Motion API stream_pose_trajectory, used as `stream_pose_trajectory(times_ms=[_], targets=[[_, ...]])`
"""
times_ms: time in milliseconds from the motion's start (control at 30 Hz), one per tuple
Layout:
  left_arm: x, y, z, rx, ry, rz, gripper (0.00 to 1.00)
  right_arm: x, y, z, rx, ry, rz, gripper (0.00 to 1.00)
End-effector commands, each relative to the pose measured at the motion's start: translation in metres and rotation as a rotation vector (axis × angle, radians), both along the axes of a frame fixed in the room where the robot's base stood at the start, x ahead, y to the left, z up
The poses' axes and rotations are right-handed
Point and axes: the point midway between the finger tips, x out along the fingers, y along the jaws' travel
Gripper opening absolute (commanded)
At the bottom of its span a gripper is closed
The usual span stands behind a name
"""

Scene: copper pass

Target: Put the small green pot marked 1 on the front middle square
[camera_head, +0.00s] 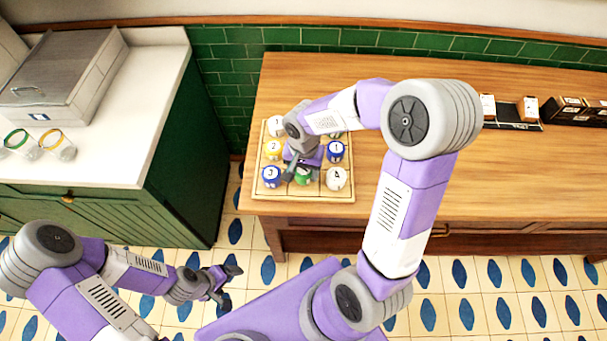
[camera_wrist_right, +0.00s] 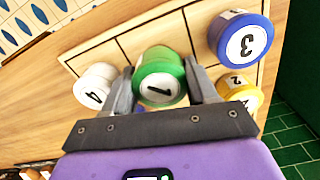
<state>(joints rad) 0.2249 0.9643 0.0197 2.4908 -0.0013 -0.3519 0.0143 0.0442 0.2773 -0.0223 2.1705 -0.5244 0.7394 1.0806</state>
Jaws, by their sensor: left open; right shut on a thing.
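The small green pot marked 1 (camera_head: 303,177) is between the fingers of my right gripper (camera_head: 301,172), which is shut on it. The right wrist view also shows the pot (camera_wrist_right: 158,82) and the right gripper (camera_wrist_right: 159,72). The pot is at the front middle square of the wooden board (camera_head: 318,196), between the blue pot marked 3 (camera_head: 271,177) and the white pot marked 4 (camera_head: 336,178). I cannot tell whether its base touches the board. My left gripper (camera_head: 226,283) is open and empty, low over the floor.
A yellow pot marked 2 (camera_head: 273,150), a white pot marked 1 (camera_head: 275,126) and a blue pot marked 1 (camera_head: 336,151) stand on the board. My right arm hides part of the back row.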

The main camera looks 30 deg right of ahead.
Motion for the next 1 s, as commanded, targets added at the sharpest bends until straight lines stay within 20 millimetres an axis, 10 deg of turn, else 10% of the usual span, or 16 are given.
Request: stream_pose_trajectory(times_ms=[500,533,667,1000], targets=[[0.000,0.000,-0.009,0.000,0.000,0.000,0.84,0.000,0.000,-0.026,-0.001,0.001,0.001,0.23],[0.000,0.000,-0.009,0.000,0.000,0.000,0.84,0.000,0.000,-0.027,0.000,0.001,0.001,0.59],[0.000,0.000,-0.008,0.000,0.000,0.000,0.84,0.000,0.000,-0.025,0.000,0.001,0.001,0.79],[0.000,0.000,-0.007,0.000,0.000,0.000,0.84,0.000,0.000,-0.024,0.000,0.001,0.001,0.83]])
